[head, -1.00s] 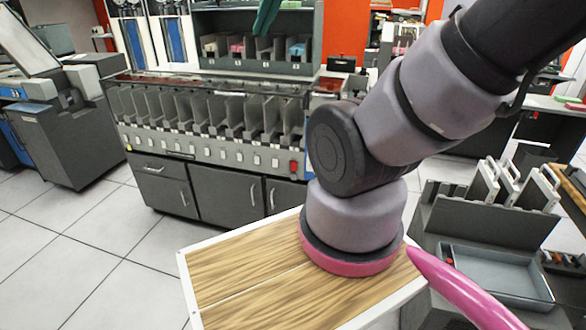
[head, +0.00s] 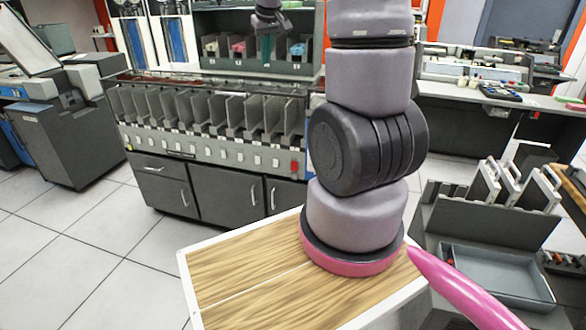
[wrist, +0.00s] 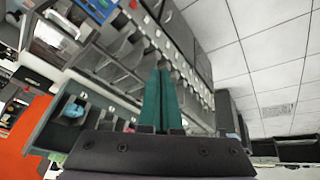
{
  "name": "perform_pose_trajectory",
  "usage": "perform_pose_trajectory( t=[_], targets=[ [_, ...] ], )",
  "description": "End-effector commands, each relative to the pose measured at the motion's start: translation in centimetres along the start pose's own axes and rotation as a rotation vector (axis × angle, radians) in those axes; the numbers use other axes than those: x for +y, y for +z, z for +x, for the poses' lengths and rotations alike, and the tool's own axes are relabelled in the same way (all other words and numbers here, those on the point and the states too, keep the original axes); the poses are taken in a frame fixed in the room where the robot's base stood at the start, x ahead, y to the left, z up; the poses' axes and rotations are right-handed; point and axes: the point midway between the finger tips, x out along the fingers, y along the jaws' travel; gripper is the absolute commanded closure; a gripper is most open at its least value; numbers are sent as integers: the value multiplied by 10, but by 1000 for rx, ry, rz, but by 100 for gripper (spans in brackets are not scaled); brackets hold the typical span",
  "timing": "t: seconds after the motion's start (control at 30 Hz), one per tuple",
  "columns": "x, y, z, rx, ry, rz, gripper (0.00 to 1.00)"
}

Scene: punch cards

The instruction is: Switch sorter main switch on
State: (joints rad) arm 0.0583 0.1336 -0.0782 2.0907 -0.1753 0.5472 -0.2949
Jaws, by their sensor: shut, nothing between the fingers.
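The sorter (head: 215,150) is a long grey machine with a row of upright pockets. Its front strip carries several white switches (head: 241,158) and one red switch-like block (head: 295,166) at the right end. No label is readable, and I cannot tell which way any switch is set. A small red part (wrist: 133,4) also shows at the top edge in the wrist view. My gripper (head: 267,55) hangs above and apparently behind the pockets in the head view, its teal fingers pointing down. In the wrist view its fingers (wrist: 161,78) are together and empty, apart from the switches.
A shelf (head: 225,64) with coloured card stacks stands behind the sorter. Grey cupboards (head: 225,188) lie under the switch strip. A grey machine (head: 75,140) stands to the left. My wooden-topped base fills the lower middle. The tiled floor (head: 100,240) at left is clear.

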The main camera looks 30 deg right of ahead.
Motion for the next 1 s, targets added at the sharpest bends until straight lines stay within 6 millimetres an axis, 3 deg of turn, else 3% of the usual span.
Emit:
perform_pose_trajectory(
  t=[0.03, 0.23, 0.47, 0.67, 0.8, 1.0],
  targets=[
    [6, -4, 22, -18, 10, -27, 100],
    [27, -14, 102, -64, 46, -157, 100],
    [49, -8, 200, -118, 73, -316, 100],
    [63, 14, 288, -166, 80, -462, 100],
    [71, 39, 349, -199, 76, -568, 100],
    [76, 76, 417, -233, 61, -695, 100]
  ],
)
